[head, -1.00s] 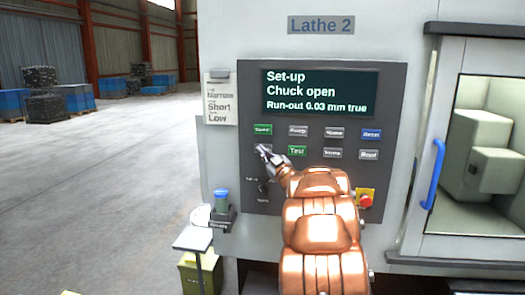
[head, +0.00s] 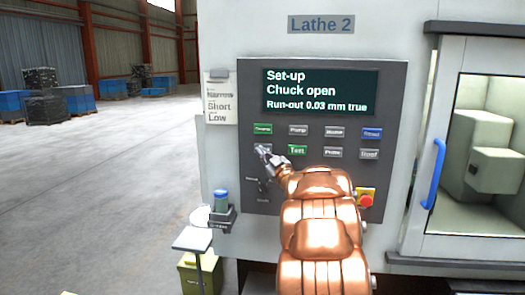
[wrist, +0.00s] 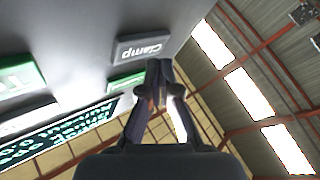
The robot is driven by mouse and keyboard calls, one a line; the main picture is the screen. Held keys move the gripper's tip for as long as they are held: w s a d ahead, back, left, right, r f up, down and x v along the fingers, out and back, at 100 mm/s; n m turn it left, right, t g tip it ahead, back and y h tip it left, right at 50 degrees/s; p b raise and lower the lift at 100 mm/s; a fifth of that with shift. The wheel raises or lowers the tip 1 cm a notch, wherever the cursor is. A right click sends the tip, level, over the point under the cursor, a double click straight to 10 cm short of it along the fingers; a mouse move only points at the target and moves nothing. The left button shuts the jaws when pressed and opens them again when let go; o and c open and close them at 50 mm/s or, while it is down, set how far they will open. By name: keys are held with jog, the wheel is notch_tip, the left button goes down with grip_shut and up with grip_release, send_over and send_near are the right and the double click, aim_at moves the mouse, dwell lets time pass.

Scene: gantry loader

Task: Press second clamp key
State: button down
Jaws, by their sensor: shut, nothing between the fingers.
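The grey Clamp key (wrist: 142,48) shows upside down in the wrist view, just beyond the fingertips. In the head view a grey key at the left end of the panel's lower row is mostly hidden behind my gripper (head: 262,151). My gripper also shows in the wrist view (wrist: 158,72), with its fingers together and empty. The fingertips are close to the key; I cannot tell whether they touch it. The control panel (head: 320,184) has a display (head: 320,93) reading "Set-up, Chuck open, Run-out 0.03 mm true". I can read only one key as Clamp.
A green key (head: 263,129) is above the fingertips and the green Test key (head: 297,150) to their right. A red stop button (head: 366,200) is at lower right. A blue-topped holder (head: 221,197) and card (head: 220,100) are on the left. The lathe door's blue handle (head: 433,174) is right.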

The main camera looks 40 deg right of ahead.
jog(key=s+a+b, duration=0.1)
jog(key=a, duration=0.1)
jog(key=s+a+b, duration=0.1)
jog(key=a, duration=0.1)
jog(key=shift+s, duration=0.4)
dwell(0.9)
